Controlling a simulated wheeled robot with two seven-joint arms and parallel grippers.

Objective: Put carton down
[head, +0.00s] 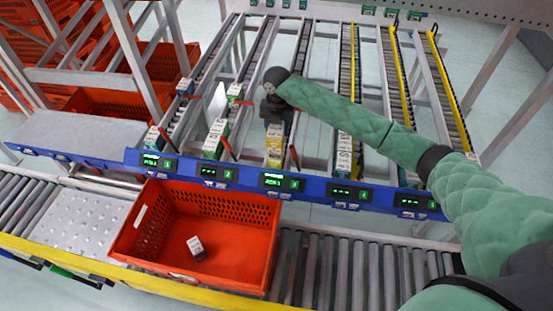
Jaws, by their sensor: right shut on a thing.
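My right gripper (275,124) reaches in from the right over a middle lane of the sloped flow rack. It points down and is shut on a white and yellow carton (274,148), near the lane's front end. The fingertips are small and dark, and I cannot tell whether the carton touches the rack. An orange tote (255,240) stands on the conveyor in front of the rack. One small white and dark carton (197,246) lies on its floor. My left gripper is not in view.
A blue rail (325,190) with green displays runs between rack and tote. Other cartons (215,137) stand in lanes to the left, and a carton stack (344,155) to the right. Bare conveyor rollers (350,265) lie right of the tote. More orange totes (105,105) are at the left back.

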